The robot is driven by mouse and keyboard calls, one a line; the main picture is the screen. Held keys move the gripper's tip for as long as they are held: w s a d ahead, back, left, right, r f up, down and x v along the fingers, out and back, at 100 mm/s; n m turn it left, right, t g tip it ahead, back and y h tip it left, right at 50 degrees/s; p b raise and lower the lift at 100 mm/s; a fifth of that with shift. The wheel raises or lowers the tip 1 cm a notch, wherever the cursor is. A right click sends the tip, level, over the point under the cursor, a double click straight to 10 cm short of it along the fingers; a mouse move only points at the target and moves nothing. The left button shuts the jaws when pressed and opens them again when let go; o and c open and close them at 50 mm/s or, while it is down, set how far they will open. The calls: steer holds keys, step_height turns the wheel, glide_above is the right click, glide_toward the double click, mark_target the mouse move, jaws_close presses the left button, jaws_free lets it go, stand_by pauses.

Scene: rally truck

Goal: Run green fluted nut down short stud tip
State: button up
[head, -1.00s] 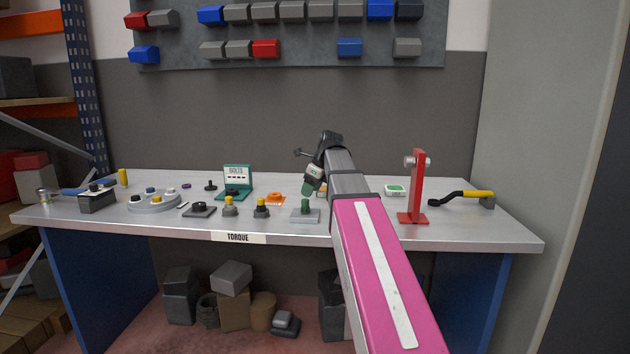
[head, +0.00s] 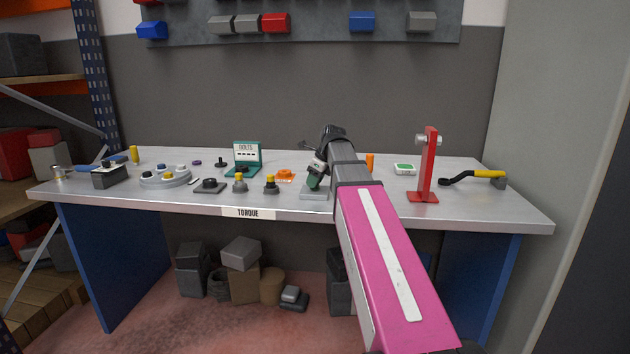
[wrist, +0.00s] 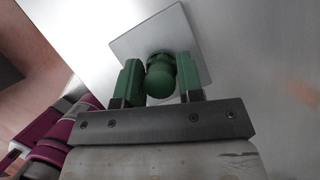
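A green rounded piece (wrist: 160,78) stands upright on a square grey plate (wrist: 128,42) in the wrist view. It has a wider part and a narrower part, and I cannot clearly separate nut from stud. My gripper (wrist: 158,62) has green fingers, one on each side of this piece, with narrow gaps showing, so it looks open around it. In the head view my gripper (head: 315,178) is low over the same grey plate (head: 313,196) near the table's front edge. There it hides most of the green piece.
A red stand (head: 430,165) and a yellow-handled tool (head: 489,174) are at the right. The bench (head: 468,212) is bare around the red stand's front.

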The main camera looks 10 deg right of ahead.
steer(key=shift+m+h, duration=0.3)
steer(key=shift+m, duration=0.6)
steer(key=shift+m+t+h, duration=0.3)
steer(key=shift+m+t, duration=0.1)
steer(key=shift+m, duration=0.4)
steer(key=shift+s+m, duration=0.1)
steer(key=shift+m, duration=0.5)
steer(key=shift+m+h, duration=0.3)
steer(key=shift+m+t, duration=0.3)
steer(key=shift+m, duration=0.5)
